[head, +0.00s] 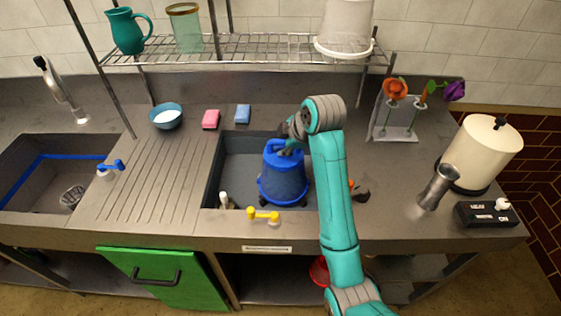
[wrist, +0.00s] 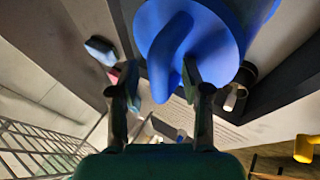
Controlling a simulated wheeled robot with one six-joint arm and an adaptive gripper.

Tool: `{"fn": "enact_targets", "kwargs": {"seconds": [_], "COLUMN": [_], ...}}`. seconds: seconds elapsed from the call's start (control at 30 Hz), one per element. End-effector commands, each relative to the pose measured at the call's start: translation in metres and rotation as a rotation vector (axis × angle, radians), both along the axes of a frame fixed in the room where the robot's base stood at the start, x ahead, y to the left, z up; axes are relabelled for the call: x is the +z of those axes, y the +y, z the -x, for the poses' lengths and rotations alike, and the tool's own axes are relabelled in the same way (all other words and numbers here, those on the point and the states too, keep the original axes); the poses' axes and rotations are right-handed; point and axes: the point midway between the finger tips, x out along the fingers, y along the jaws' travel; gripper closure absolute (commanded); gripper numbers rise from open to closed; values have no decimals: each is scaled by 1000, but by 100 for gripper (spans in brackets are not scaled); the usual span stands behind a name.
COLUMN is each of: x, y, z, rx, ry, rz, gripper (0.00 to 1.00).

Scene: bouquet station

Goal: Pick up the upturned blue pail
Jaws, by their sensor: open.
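The upturned blue pail (head: 283,180) stands in the right-hand sink basin, wide rim down and narrow end up. A blue handle-like piece shows at its top. My gripper (head: 287,143) is just above the pail's top and hides part of it. In the wrist view the pail (wrist: 225,28) fills the upper middle. My gripper (wrist: 160,80) is open there, with one finger on each side of the blue piece. I cannot tell whether either finger touches it.
The right basin (head: 232,160) has walls close around the pail. A yellow tap handle (head: 263,215) and a small white-topped item (head: 225,201) are near its front edge. A wire shelf (head: 240,50) is behind. A flower stand (head: 396,130) is to the right. The ribbed drainboard (head: 160,180) is clear.

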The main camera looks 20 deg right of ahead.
Motion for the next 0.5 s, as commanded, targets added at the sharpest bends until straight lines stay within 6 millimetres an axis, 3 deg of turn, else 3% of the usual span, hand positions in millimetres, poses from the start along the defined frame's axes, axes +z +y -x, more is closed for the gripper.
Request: {"fn": "enact_targets", "kwargs": {"seconds": [0.07,0.23,0.5], "x": [0,0,1], "y": [0,0,0], "z": [0,0,0], "rx": [0,0,0], "ry": [0,0,-1], "rz": [0,0,0], "gripper": [55,97,100]}}
